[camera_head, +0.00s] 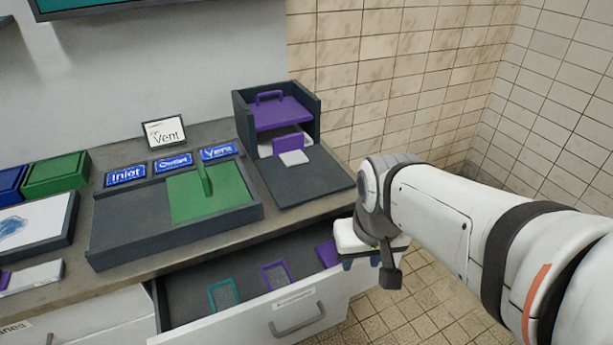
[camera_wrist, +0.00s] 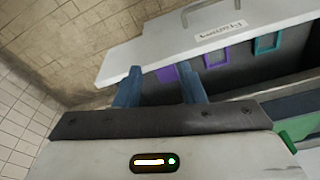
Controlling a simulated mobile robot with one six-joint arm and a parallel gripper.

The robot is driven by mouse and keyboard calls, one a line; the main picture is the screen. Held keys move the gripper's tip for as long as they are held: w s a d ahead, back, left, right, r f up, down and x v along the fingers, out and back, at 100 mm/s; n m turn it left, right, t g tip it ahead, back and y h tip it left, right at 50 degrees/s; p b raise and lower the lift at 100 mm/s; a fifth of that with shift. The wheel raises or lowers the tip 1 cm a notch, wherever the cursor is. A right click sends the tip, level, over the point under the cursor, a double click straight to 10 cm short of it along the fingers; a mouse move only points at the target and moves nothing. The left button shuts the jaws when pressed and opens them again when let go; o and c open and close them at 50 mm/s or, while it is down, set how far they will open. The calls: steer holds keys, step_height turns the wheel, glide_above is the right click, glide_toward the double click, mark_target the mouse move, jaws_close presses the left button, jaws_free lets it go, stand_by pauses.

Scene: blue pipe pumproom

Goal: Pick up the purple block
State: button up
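A purple block (camera_head: 327,253) lies in the right end of the open drawer (camera_head: 235,333), partly hidden by the drawer's front. It also shows in the wrist view as a small purple patch (camera_wrist: 167,74) between my blue fingers. My gripper (camera_head: 361,262) hangs just right of the drawer's right end in the head view. In the wrist view my gripper (camera_wrist: 160,78) is open, with nothing visibly held and the purple block beyond the fingertips. A second purple piece (camera_head: 287,144) stands in a dark box on the counter.
Teal (camera_head: 224,294) and purple (camera_head: 276,274) frames lie in the drawer. The drawer front has a handle (camera_head: 298,320). Above it the counter bears a dark tray (camera_head: 130,219) with a green panel (camera_head: 215,194) and the dark box (camera_head: 243,124) with its lowered flap. Tiled walls stand behind.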

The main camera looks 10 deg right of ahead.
mark_target(338, 263)
steer(key=shift+o, duration=0.2)
steer(key=shift+s, duration=0.15)
steer(key=shift+o, duration=0.8)
steer(key=shift+d, duration=0.1)
steer(key=o, duration=0.6)
steer(key=shift+n+g, duration=0.5)
steer(key=shift+n, duration=0.2)
steer(key=w+f, duration=0.1)
steer(key=w, duration=0.1)
steer(key=w+f, duration=0.3)
steer(key=w, duration=0.2)
steer(key=shift+d+f+b, duration=0.3)
steer(key=shift+b, duration=0.05)
steer(key=shift+o, duration=0.8)
steer(key=w+f+n+g, duration=0.1)
steer(key=w+f, duration=0.5)
steer(key=f, duration=0.1)
steer(key=shift+w+f+n+b, duration=0.2)
steer(key=shift+f+n+b, duration=0.1)
steer(key=f, duration=0.3)
steer(key=w+f, duration=0.1)
steer(key=f, duration=0.2)
steer(key=f+b, duration=0.1)
steer(key=f, duration=0.2)
steer(key=shift+w+a+f, duration=0.2)
steer(key=shift+f, duration=0.15)
